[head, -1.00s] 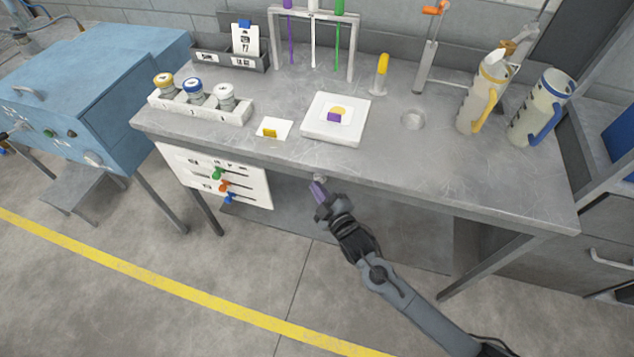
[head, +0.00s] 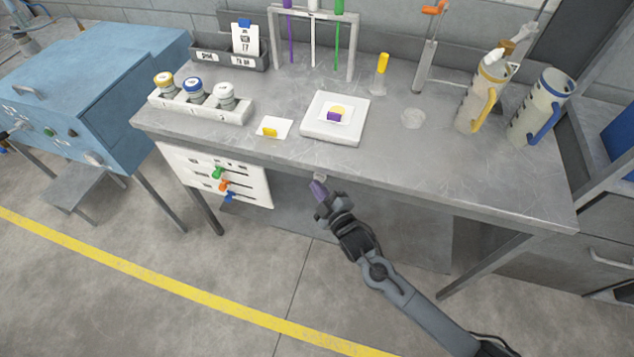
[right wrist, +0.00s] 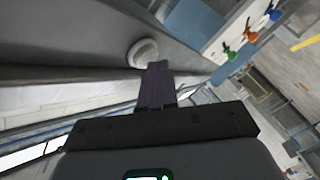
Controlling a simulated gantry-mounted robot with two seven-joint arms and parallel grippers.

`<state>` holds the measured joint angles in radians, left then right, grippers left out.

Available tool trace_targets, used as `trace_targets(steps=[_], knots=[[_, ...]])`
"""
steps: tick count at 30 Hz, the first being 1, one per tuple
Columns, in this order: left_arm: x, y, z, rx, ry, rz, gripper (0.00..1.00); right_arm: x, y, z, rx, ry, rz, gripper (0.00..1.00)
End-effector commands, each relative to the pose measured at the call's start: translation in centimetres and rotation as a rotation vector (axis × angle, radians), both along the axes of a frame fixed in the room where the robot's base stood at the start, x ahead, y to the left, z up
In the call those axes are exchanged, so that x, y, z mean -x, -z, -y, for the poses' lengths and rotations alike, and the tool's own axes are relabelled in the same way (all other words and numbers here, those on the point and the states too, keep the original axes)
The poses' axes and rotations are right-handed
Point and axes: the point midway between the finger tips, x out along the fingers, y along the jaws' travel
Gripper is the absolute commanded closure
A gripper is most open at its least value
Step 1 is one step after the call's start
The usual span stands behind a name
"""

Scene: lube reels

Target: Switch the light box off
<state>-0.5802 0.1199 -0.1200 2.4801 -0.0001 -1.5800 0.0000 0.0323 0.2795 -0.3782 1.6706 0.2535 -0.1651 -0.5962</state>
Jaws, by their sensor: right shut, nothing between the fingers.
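The light box (head: 311,131) is a flat white square box on the grey bench, with a small card bearing a yellow spot and a purple block on top. I cannot tell whether it is lit. A small round pale knob (head: 320,177) sits on the bench's front edge below the box. It shows larger, as a white round button, in the right wrist view (right wrist: 143,52). My right gripper (head: 318,189) is shut and empty, its purple-grey fingertips (right wrist: 157,68) right at the knob's rim. I cannot tell whether they touch it. My left gripper is not in view.
A white panel (head: 246,187) with green, orange and blue sliders hangs under the bench at left. A rack of jars (head: 201,108), a small card with a yellow block (head: 273,128) and two jugs (head: 541,108) stand on the bench (head: 430,165). The floor in front is clear.

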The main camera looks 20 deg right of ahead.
Motion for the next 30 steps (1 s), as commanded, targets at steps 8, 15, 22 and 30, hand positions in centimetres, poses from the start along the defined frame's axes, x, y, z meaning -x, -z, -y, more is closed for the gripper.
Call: trace_targets(steps=[8, 15, 22, 30], knots=[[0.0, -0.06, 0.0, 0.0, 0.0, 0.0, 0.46, -0.39, 0.21, 0.85, 0.004, 0.014, -0.005, 1.0], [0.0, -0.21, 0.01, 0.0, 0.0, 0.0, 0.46, -0.39, 0.21, 1.02, 0.005, 0.017, -0.007, 1.0], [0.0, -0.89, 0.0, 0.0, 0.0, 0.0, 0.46, -0.29, 0.1, 1.09, 0.005, 0.019, -0.007, 1.0], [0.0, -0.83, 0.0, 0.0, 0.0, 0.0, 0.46, -0.27, 0.18, 1.1, 0.005, 0.02, -0.007, 1.0]])
